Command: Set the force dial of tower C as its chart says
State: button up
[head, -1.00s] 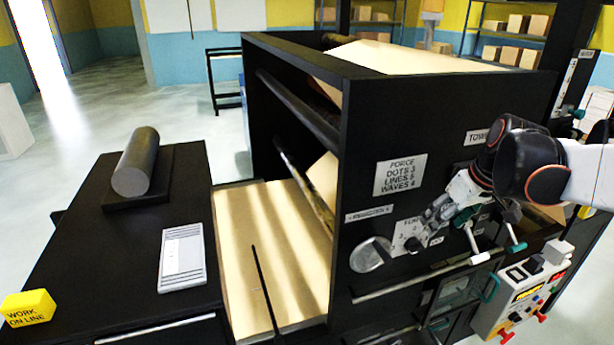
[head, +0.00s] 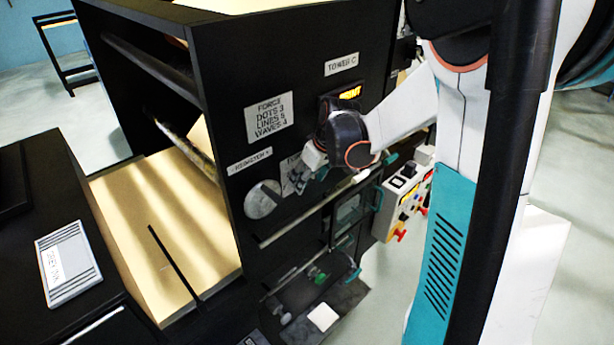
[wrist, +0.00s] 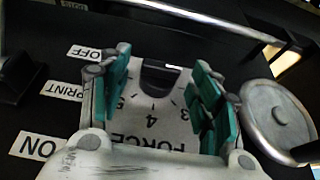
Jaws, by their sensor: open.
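The force dial (wrist: 158,82) is a dark knob on a pale plate (wrist: 150,128) marked FORCE, with 3, 4 and 5 legible, upside down in the wrist view. Its pointer setting cannot be told. My gripper (wrist: 163,78) is open, its teal fingers on either side of the knob; I cannot tell whether they touch it. In the head view my gripper (head: 312,172) covers much of the force plate (head: 291,176). The chart (head: 269,117) reads FORCE, DOTS 3, LINES 5, WAVES 4. The sign TOWER C (head: 341,64) is above right.
A round metal disc (head: 263,198) sits left of the dial. A lit orange display (head: 350,92) is above my gripper. A rail (head: 300,219) runs below. OFF, PRINT and ON labels (wrist: 62,90) flank a black switch (wrist: 18,80). A striped card (head: 68,262) lies on the left table.

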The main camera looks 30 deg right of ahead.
jog(key=shift+f, duration=0.1)
jog(key=shift+c, duration=0.4)
jog(key=c, duration=1)
